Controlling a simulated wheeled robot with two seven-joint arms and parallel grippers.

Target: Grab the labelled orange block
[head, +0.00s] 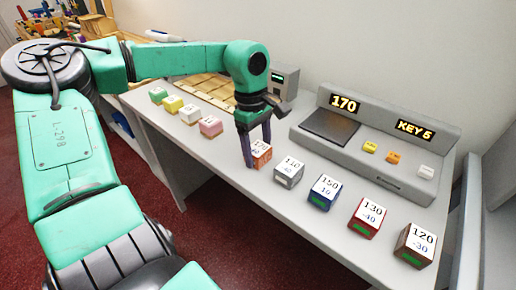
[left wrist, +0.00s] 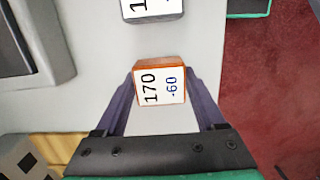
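The orange block (head: 261,155) has a white top label reading 170 and -60. In the left wrist view the orange block (left wrist: 160,85) sits between the two purple fingers (left wrist: 160,80), close to both. I cannot tell whether the fingers press on it. The block seems to rest on the counter. My right gripper is not in view.
A grey block (head: 288,172), blue block (head: 322,193), red block (head: 366,216) and brown block (head: 414,246) follow to the right. Behind stands a console (head: 375,150) showing 170 and KEY 5.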

